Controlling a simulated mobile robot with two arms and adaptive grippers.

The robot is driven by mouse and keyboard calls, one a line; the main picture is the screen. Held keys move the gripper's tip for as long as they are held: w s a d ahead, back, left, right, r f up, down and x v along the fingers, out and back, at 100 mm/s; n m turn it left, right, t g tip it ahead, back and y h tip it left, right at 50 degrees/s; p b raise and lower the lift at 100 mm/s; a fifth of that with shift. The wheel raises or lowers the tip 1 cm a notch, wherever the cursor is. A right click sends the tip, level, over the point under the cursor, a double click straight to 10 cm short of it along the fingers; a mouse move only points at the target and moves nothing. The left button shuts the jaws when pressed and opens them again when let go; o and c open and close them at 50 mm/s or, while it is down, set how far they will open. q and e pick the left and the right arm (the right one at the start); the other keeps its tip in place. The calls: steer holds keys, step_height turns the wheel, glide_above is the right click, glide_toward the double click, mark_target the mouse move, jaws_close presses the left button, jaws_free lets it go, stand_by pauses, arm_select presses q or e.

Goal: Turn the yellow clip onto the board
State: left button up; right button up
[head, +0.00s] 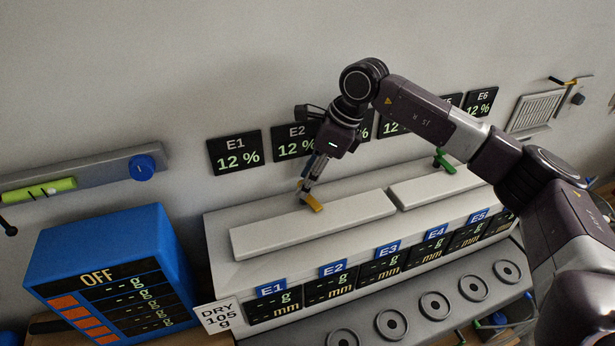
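My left gripper is not in view.
The grey console (226,277) carries displays E1 to E5 and several round dials along its front. A blue box (120,245) reading OFF stands at the left, with a card (218,316) reading DRY 105 g beside it. Wall signs, including E1 (234,151), hang behind.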

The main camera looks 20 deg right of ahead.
jaws_close()
steer(key=shift+f+m+t+b, duration=0.2)
steer(key=shift+m+t+b, duration=0.2)
steer(key=shift+m+b, duration=0.55)
steer(key=shift+s+r+m+b, duration=0.1)
steer(key=shift+r+m+b, duration=0.1)
steer(key=shift+m+b, duration=0.45)
steer(key=shift+o, duration=0.7)
jaws_free()
steer(key=v, duration=1.2)
steer(key=shift+s+a, duration=0.2)
steer(key=shift+a, duration=0.15)
